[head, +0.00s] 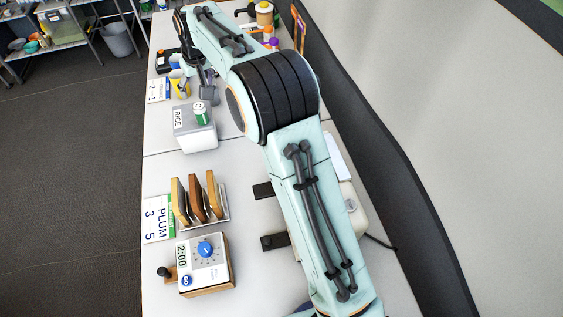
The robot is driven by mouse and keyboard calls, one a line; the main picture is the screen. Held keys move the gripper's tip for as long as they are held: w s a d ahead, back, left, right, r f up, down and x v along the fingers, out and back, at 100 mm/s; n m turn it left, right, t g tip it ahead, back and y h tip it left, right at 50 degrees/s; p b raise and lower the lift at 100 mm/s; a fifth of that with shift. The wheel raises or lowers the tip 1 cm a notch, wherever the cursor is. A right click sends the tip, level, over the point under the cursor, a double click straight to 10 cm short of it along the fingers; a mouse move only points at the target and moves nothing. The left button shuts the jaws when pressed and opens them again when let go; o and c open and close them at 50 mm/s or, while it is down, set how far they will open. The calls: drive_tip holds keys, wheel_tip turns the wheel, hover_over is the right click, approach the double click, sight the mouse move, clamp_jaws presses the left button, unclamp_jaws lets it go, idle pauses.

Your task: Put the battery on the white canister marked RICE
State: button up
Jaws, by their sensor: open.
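The white canister (196,139) marked RICE stands on the pale table, left of my arm. A small green and white battery (201,116) marked with a C appears upright on the canister's top. My gripper (208,94) is just beyond the battery in the picture, with its grey fingers open. It seems apart from the battery, but the gap is too small to tell for sure.
Yellow and blue cups (180,88) and a number card (158,90) are near the gripper. Nearer are a rack of wooden boards (195,200), a PLUM card (158,219) and a box with a blue dial (206,264). Table between canister and rack is clear.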

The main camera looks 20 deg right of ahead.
drive_tip(key=s+d+r+m+g, duration=0.1)
drive_tip(key=s+d+r, duration=0.15)
drive_tip(key=s, duration=0.45)
drive_tip(key=s+d+r+h, duration=0.1)
drive_tip(key=s+d, duration=0.3)
drive_tip(key=s, duration=0.3)
drive_tip(key=s+d+r+m+g, duration=0.1)
drive_tip(key=s+d+r, duration=0.15)
drive_tip(key=s, duration=0.45)
drive_tip(key=s+d+f+g, duration=0.1)
drive_tip(key=s+f, duration=0.1)
drive_tip(key=s, duration=0.7)
drive_tip(key=s+d+f+m+g, duration=0.1)
drive_tip(key=s+d+f, duration=0.1)
drive_tip(key=s, duration=0.8)
drive_tip(key=shift+d+f, duration=0.3)
drive_tip(key=shift+f, duration=0.25)
